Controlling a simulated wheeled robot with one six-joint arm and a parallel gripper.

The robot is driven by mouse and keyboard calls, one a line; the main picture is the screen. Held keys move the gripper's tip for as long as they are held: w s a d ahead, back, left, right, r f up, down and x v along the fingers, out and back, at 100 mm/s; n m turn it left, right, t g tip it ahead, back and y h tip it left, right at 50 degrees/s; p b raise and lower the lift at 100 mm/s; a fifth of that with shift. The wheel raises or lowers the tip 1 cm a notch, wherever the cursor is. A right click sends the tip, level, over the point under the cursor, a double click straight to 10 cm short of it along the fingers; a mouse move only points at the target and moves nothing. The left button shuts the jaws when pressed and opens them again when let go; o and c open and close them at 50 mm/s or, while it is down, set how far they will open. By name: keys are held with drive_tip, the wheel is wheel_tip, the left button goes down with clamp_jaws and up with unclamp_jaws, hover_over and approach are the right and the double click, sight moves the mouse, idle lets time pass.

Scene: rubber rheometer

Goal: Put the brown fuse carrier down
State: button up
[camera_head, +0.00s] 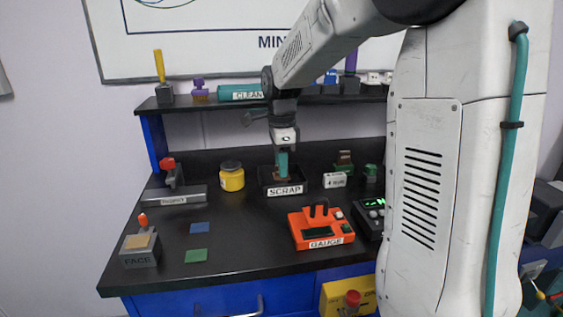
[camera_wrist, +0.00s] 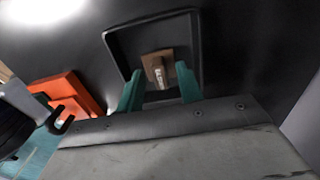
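The brown fuse carrier (camera_wrist: 147,58) is a small brown block with a narrow pale-grey raised part in its middle. It lies inside the black SCRAP tray (camera_wrist: 198,45), which stands on the bench in the head view (camera_head: 263,178). My gripper (camera_wrist: 160,70) points down over the tray, its two teal fingers spread on either side of the carrier. Gaps show between the fingers and the raised part. In the head view my gripper (camera_head: 282,174) reaches into the tray, and only a little brown shows at its tips.
An orange GAUGE device (camera_head: 320,228) stands right and in front of the tray. A yellow jar (camera_head: 231,177) is to its left, a small white labelled block (camera_head: 334,180) to its right. A shelf (camera_head: 210,101) runs behind. Bench room is free at front left.

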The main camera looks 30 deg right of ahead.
wheel_tip(320, 180, up, 12)
drive_tip(key=s+a+f+n, duration=0.3)
drive_tip(key=s+n, duration=0.4)
drive_tip(key=s, duration=0.2)
drive_tip(key=s+a+f+n+t, duration=0.1)
drive_tip(key=s+a+f+n, duration=0.2)
drive_tip(key=s+n, duration=0.5)
drive_tip(key=s+a+f+n, duration=0.3)
drive_tip(key=s+a+n, duration=0.2)
drive_tip(key=s, duration=0.6)
drive_tip(key=n, duration=0.2)
drive_tip(key=shift+s+n, duration=0.3)
